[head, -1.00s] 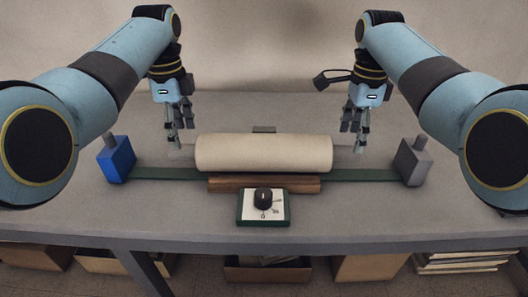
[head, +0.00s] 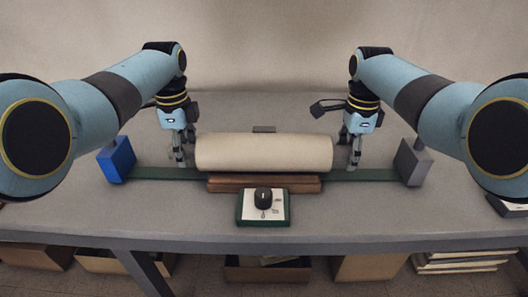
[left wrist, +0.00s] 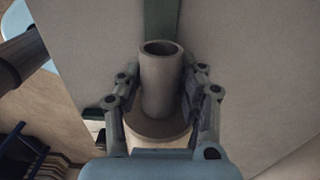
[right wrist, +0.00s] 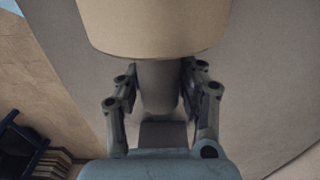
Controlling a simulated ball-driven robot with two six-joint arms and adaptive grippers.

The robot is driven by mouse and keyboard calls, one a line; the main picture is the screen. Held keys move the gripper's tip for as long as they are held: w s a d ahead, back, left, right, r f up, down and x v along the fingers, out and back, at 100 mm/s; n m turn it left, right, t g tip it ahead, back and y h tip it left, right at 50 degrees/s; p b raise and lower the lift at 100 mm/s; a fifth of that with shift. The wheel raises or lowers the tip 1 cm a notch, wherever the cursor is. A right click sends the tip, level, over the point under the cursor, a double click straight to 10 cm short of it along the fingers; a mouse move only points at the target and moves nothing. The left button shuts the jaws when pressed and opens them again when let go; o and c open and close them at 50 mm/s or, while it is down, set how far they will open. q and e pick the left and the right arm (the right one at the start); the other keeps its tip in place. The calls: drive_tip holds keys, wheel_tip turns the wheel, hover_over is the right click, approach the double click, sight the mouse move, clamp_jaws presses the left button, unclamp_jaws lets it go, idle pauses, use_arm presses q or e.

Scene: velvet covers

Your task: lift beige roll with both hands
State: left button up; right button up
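The beige roll (head: 264,153) lies level across the middle of the table, on a low brown wooden block (head: 264,184). A grey core end (left wrist: 160,85) sticks out of it in the left wrist view, and another core end (right wrist: 158,88) shows in the right wrist view. My left gripper (head: 182,162) points down at the roll's left end, its fingers on both sides of the core end with slight gaps. My right gripper (head: 350,163) does the same at the right end. Both look open; finger contact is hard to judge.
A dark green strip (head: 385,176) runs under the roll between a blue block (head: 117,161) and a grey block (head: 411,163). A small panel with a black knob (head: 263,207) sits in front. Boxes stand below the table. The table behind is mostly clear.

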use_arm(q)
clamp_jaws()
use_arm(e)
clamp_jaws()
drive_tip(key=shift+w+r, duration=0.15)
